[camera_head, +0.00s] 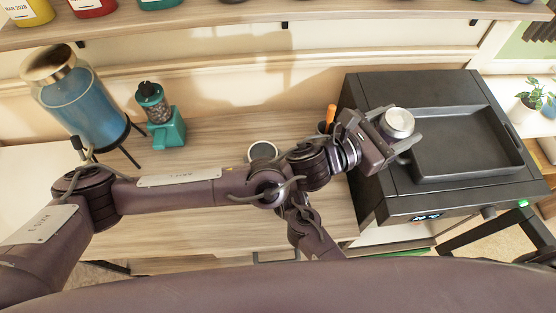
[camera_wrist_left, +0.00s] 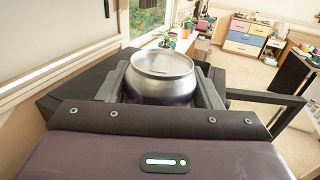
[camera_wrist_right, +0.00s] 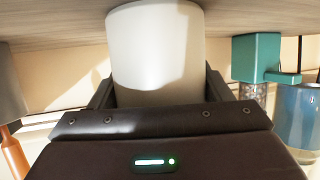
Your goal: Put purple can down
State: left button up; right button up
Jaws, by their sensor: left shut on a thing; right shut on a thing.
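The purple can (camera_head: 399,122) shows its silver top in the head view, at the left end of the black tray. The left wrist view shows the can (camera_wrist_left: 163,75) upright, its purple body low between the fingers. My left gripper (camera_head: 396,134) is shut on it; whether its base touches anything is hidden. My right gripper (camera_wrist_right: 157,92) is shut on a white cup (camera_wrist_right: 155,45) in the right wrist view. In the head view this cup (camera_head: 262,151) stands at the wooden counter, with my left arm hiding most of the right gripper.
The black tray (camera_head: 470,170) sits on a black appliance (camera_head: 365,97) at right, its middle empty. A blue dispenser (camera_head: 82,108) and a teal grinder (camera_head: 166,130) stand at left. An orange handle (camera_head: 331,113) rises beside my left wrist. A shelf (camera_head: 200,20) runs above.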

pick_arm(q)
jog(key=w+a+f+n+t+y, duration=0.2)
jog(key=w+a+f+t, duration=0.15)
jog(key=a, duration=0.85)
jog(key=w+a+f+n+t+y, duration=0.25)
jog(key=w+a+f, duration=0.2)
jog(key=a, duration=0.75)
jog(key=w+a+f+n+t+y, duration=0.25)
jog(key=a+f, duration=0.25)
jog(key=a, duration=0.8)
jog(key=shift+w+f, duration=0.1)
jog(key=shift+f, duration=4.9)
jog(key=o, duration=1.3)
jog(key=shift+f, duration=0.15)
